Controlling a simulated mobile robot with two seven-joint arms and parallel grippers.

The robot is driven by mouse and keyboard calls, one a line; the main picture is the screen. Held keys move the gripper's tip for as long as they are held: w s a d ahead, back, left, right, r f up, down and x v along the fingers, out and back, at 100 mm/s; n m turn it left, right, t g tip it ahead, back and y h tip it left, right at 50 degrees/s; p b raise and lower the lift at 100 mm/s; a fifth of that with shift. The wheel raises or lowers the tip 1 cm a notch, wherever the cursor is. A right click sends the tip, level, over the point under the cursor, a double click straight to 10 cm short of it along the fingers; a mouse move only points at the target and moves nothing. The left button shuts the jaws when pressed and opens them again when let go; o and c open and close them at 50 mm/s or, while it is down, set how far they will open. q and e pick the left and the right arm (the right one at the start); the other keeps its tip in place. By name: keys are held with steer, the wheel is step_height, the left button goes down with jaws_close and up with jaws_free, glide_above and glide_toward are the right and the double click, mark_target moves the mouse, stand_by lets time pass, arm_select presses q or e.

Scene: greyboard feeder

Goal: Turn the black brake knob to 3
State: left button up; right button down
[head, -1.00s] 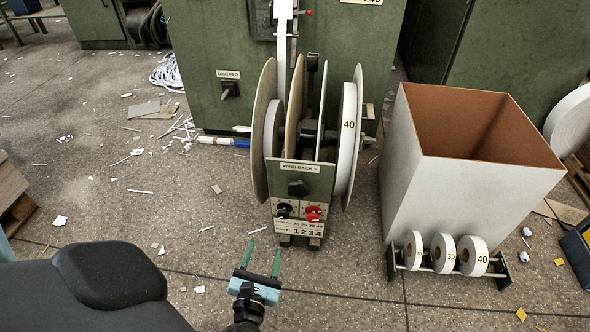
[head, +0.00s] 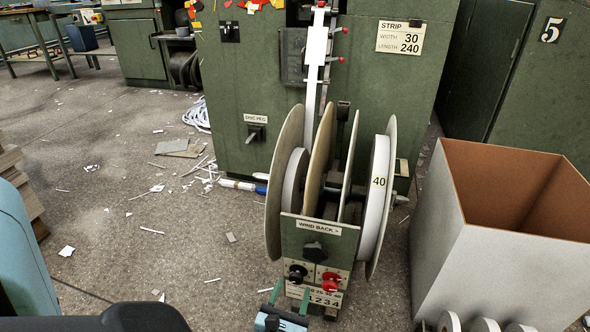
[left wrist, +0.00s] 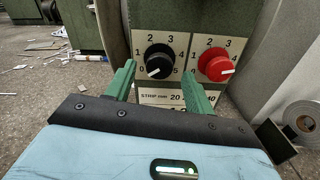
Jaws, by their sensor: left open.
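The black brake knob (head: 297,272) is at the left of the feeder's front panel. In the left wrist view the black knob (left wrist: 160,60) has a scale from 0 to 5 around it, and its white pointer is at the lower left, towards 0. My left gripper (head: 291,290) is open and empty, just below and in front of the knob. In the left wrist view its green fingers (left wrist: 159,78) stand left and right of the knob's lower part. I cannot tell whether they touch it. My right gripper is out of view.
A red knob (left wrist: 216,64) with its own scale is close right of the black knob. Above them is a dark wind-back knob (head: 316,250). Large reel discs (head: 378,205) stand behind the panel. A big open box (head: 440,245) stands at the right.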

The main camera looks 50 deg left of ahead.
mark_target(297, 276)
arm_select(q)
steer(key=shift+b+x, duration=0.35)
steer(key=shift+x, duration=1.15)
steer(key=c, duration=1)
